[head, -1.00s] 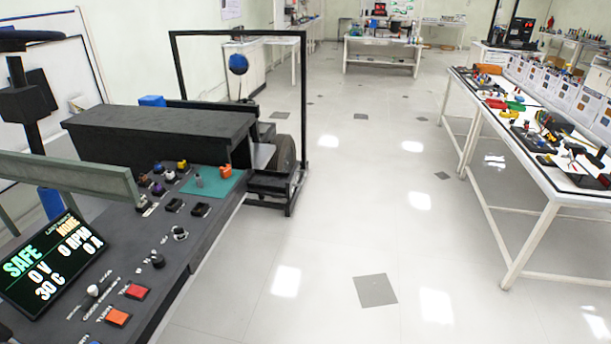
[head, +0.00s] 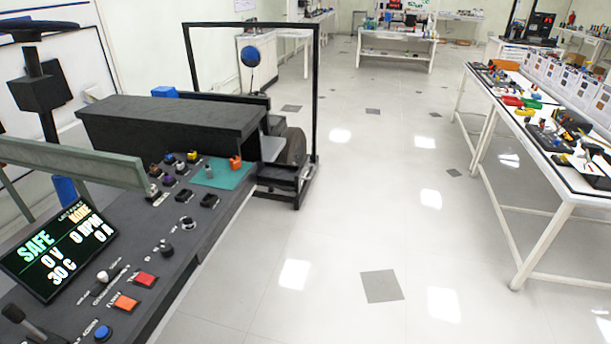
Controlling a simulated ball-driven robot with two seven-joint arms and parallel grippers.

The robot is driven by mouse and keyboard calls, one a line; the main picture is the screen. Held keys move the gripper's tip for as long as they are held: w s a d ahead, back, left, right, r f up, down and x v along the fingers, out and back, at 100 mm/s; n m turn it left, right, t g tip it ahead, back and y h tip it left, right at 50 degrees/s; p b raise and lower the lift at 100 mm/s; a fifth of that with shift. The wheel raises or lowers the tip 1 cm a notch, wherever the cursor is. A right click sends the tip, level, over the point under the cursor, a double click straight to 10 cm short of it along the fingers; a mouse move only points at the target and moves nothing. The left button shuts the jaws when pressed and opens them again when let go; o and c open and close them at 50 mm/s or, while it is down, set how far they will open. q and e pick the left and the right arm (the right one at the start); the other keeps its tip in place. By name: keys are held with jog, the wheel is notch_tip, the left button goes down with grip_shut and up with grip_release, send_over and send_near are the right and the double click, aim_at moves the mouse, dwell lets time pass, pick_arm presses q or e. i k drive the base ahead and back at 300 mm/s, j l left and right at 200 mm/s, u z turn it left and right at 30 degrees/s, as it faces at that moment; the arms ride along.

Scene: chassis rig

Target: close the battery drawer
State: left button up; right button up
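The chassis rig (head: 190,235) stands at the left, with a long dark box (head: 170,122) on top at its far side. I cannot make out a battery drawer for certain, nor whether it is open or shut. A screen (head: 58,252) on the rig's panel reads SAFE, 0 V, 0 RPM, 0 A and 30 C. Neither of my grippers is in view.
Red (head: 145,280), orange (head: 125,302) and blue (head: 103,333) buttons sit on the panel. A black frame (head: 316,90) rises at the rig's far end. A white table (head: 520,205) with small parts stands right. The floor (head: 370,230) between is clear.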

aim_at(291, 178)
jog(key=i+l+u, duration=0.15)
jog(key=i, duration=0.45)
jog(key=i+l+u, duration=0.2)
jog(key=i, duration=0.4)
jog(key=j, duration=0.1)
